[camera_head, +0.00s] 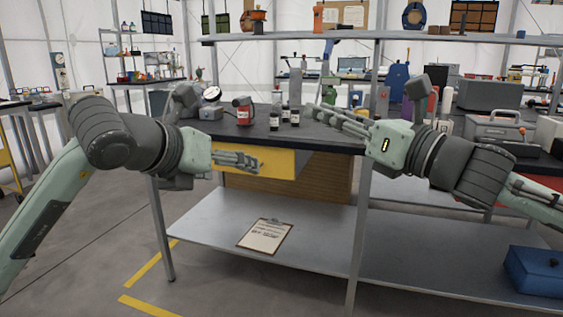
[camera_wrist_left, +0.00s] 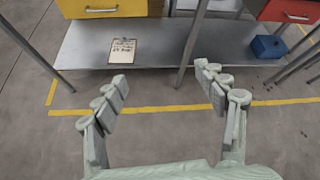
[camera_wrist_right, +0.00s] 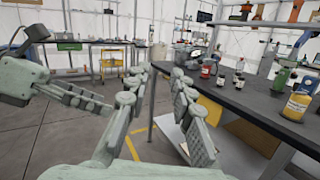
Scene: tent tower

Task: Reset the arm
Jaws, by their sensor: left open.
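My left gripper (camera_head: 250,160) is at the left in the head view, in front of the yellow drawer of the bench. In the left wrist view its fingers (camera_wrist_left: 163,80) are wide apart with nothing between them. My right gripper (camera_head: 325,115) points left in the head view, in front of the bench's top edge. In the right wrist view its fingers (camera_wrist_right: 158,78) are apart by a narrower gap, with nothing held. My left gripper also shows at the left of the right wrist view (camera_wrist_right: 88,99).
The dark bench top (camera_head: 330,143) carries several bottles, including a red one (camera_head: 243,112). The yellow drawer (camera_head: 270,162) is below it. A clipboard (camera_head: 265,236) lies on the lower shelf (camera_head: 210,225). A blue box (camera_head: 535,270) is at right. Bare floor lies in front.

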